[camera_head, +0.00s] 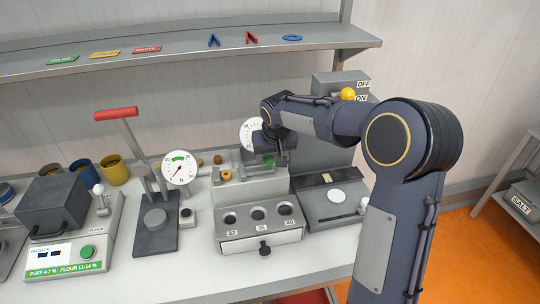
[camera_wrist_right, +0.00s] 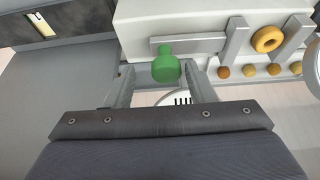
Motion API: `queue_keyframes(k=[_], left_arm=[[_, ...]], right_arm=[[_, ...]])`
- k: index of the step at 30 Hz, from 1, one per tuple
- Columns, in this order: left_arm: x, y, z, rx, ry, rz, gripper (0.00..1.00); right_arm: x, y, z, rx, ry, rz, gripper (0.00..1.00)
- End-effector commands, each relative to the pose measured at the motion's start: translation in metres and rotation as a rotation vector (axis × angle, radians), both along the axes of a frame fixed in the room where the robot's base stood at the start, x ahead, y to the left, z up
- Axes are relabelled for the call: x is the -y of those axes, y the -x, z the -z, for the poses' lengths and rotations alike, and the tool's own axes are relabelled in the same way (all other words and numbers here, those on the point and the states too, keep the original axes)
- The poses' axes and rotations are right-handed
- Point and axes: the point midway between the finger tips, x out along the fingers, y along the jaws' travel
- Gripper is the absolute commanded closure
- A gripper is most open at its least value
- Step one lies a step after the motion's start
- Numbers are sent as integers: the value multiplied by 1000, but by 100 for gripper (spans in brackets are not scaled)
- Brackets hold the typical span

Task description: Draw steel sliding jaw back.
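The steel sliding jaw (camera_wrist_right: 236,42) is an upright steel plate on a pale fixture (camera_wrist_right: 145,30) in the right wrist view. A flat steel bar runs from it towards a green knob (camera_wrist_right: 166,68). A second steel plate (camera_wrist_right: 291,40) stands opposite, with a tan ring (camera_wrist_right: 267,39) between the two. My right gripper (camera_wrist_right: 162,82) has its fingers apart, one on each side of the green knob, with gaps showing. In the head view, my right gripper (camera_head: 269,158) is at the right end of the fixture, hiding part of it. My left gripper is out of view.
Several small tan balls (camera_wrist_right: 249,70) line the fixture. A white dial (camera_head: 252,132) stands behind. A box with sized holes (camera_head: 258,232) is in front, a grey press station (camera_head: 330,205) to the right. A dial gauge (camera_head: 178,168) and red-handled lever (camera_head: 117,113) stand left.

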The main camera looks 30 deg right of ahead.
Motion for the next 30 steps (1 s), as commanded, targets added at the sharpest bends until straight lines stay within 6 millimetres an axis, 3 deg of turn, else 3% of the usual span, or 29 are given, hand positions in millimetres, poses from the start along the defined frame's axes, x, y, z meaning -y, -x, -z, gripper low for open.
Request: queue_keyframes(k=[8,21,30], left_arm=[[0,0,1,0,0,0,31],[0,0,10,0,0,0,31],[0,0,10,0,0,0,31]], right_arm=[[-2,1,-4,2,-2,-2,50],[-7,25,-64,3,-1,-1,50],[-8,29,-72,-1,-1,-1,50]])
